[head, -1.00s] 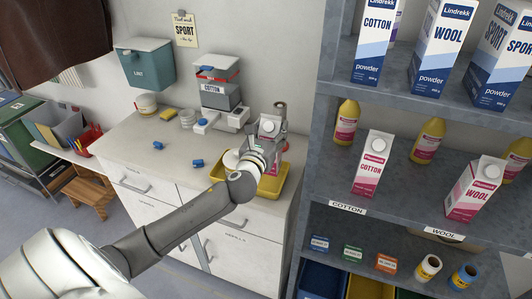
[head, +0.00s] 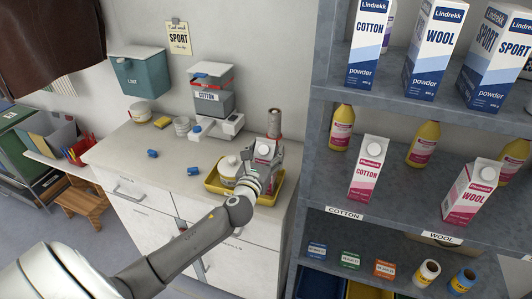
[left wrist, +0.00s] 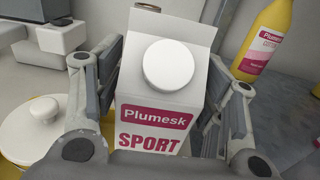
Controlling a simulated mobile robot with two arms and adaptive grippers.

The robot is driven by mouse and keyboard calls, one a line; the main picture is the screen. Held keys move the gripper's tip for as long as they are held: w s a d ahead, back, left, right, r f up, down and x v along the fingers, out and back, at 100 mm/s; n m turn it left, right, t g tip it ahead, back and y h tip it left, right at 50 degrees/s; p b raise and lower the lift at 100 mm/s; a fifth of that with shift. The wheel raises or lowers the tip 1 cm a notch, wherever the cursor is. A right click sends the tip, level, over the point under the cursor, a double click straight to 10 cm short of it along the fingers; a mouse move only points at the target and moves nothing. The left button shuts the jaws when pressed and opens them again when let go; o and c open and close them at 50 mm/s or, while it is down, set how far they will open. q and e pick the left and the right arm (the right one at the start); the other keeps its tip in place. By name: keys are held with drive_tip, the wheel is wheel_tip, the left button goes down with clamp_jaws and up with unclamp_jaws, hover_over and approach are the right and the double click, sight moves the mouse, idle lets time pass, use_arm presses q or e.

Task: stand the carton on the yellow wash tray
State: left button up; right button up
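The white and pink Plumesk SPORT carton (head: 263,150) is upright, and its capped top and label fill the middle of the left wrist view (left wrist: 155,115). My left gripper (head: 262,165) has one finger on each side of it, close against its walls, and appears shut on it. The yellow wash tray (head: 214,184) lies on the counter around and below the gripper. The carton is over the tray's right part. My gripper hides its base, so I cannot tell whether it touches the tray. My right gripper is not in view.
A white lidded jar (head: 228,168) stands in the tray left of the carton. A grey and reddish cylinder (head: 274,123) stands close behind the carton. A COTTON dispenser (head: 212,98) is at the back. The grey shelf unit (head: 318,165) rises close on the right. The counter's left front is mostly clear.

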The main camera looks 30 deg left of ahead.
use_arm(q)
drive_tip(key=shift+o, duration=0.4)
drive_tip(key=shift+r, duration=0.2)
drive_tip(key=b+v, duration=0.1)
drive_tip(key=v, duration=1.1)
drive_tip(key=shift+b, duration=0.4)
